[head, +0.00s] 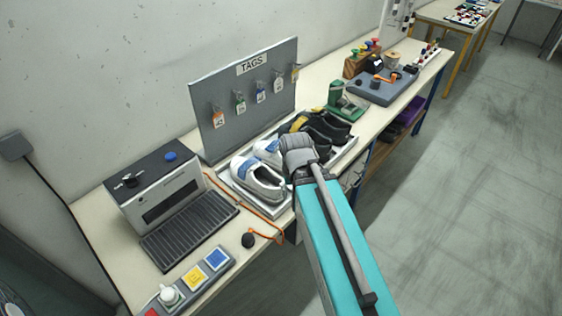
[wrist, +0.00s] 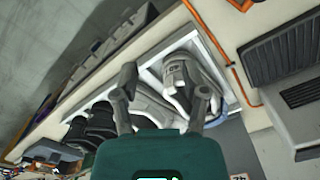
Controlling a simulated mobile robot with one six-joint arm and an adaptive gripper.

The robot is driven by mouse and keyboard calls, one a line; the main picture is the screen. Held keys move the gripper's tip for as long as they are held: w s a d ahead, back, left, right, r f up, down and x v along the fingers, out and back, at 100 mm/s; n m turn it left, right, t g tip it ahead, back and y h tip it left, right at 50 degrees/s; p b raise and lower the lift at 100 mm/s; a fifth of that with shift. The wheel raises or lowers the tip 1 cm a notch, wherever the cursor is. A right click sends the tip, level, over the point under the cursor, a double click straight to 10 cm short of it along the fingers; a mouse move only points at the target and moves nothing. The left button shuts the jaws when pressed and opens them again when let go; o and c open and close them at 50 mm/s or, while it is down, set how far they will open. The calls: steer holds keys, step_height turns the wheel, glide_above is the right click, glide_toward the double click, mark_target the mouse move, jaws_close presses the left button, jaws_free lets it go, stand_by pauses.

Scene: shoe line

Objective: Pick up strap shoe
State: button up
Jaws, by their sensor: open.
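A pair of white shoes with blue parts sits at the near end of a light tray (head: 280,209); the front white shoe (head: 258,182) shows clearly, and the other white shoe (head: 268,150) is partly covered. Dark shoes (head: 325,128), with some yellow beside them, fill the far end. I cannot tell for certain which is the strap shoe. In the wrist view my gripper (wrist: 165,85) is open above the tray. A pale shoe (wrist: 178,78) lies below and partly between its fingers; contact cannot be told. In the head view my arm hides the fingers.
A grey TAGS board (head: 245,100) with hanging tags stands behind the tray. A grey machine (head: 155,188) with a ribbed black mat (head: 190,232) is on the left, with an orange cord between. A green device (head: 343,103) stands beyond the dark shoes. The bench is crowded around the tray.

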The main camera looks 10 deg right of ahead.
steer(key=shift+o, duration=0.3)
steer(key=shift+d, duration=0.1)
steer(key=o, duration=0.4)
steer(key=shift+w, duration=0.1)
steer(key=shift+o, duration=0.7)
steer(key=shift+w+f, duration=0.1)
steer(key=shift+w, duration=0.1)
steer(key=w+f+n+t+y+b, duration=0.1)
steer(key=w+n+b, duration=0.1)
steer(key=w+n, duration=0.2)
steer(key=w+f+n+t+y+b, duration=0.1)
steer(key=w+n, duration=0.2)
steer(key=w, duration=0.1)
steer(key=w+f+n+t+y+b, duration=0.1)
steer(key=w+n+y+b, duration=0.1)
steer(key=w+n, duration=0.2)
steer(key=shift+w+d+f+n+t+b, duration=0.1)
steer(key=shift+w+f+n+t+b, duration=0.1)
steer(key=shift+w+n+t+b, duration=0.1)
steer(key=w+d+f+n+t+y+b, duration=0.1)
steer(key=w+d+n+t+y+b, duration=0.2)
steer(key=w+n+b, duration=0.6)
steer(key=w+d+n+t, duration=0.2)
steer(key=w+t, duration=0.1)
steer(key=shift+d+f+y, duration=0.15)
steer(key=shift+f+y, duration=0.05)
steer(key=shift+y, duration=0.1)
